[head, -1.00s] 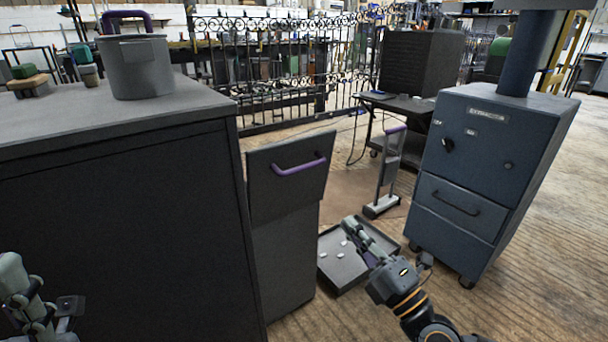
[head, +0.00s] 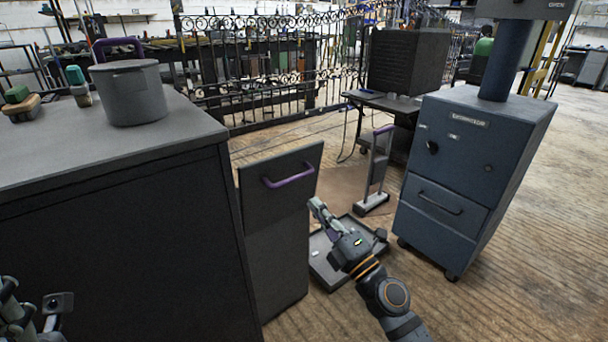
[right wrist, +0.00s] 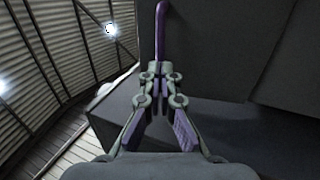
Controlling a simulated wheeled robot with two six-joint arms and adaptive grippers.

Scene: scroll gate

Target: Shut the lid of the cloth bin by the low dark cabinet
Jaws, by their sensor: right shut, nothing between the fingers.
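The cloth bin (head: 277,262) is a tall dark grey box against the right end of the low dark cabinet (head: 120,235). Its lid panel (head: 262,205) with a purple handle (head: 288,177) stands tilted out from the body at the top. My right gripper (head: 315,204) is shut and empty just right of the lid's lower right corner; contact cannot be told. In the right wrist view its fingertips (right wrist: 160,72) are together, below the purple handle (right wrist: 160,30), with a dark panel to the right. My left gripper (head: 28,310) is partly cut off at the lower left; its jaws are unclear.
A flat tray (head: 335,275) with small white pieces lies on the floor beneath my right arm. A purple-handled stand (head: 376,175) and a blue-grey cabinet (head: 450,215) stand to the right. A grey pot (head: 130,95) sits on the low cabinet. Floor is free at lower right.

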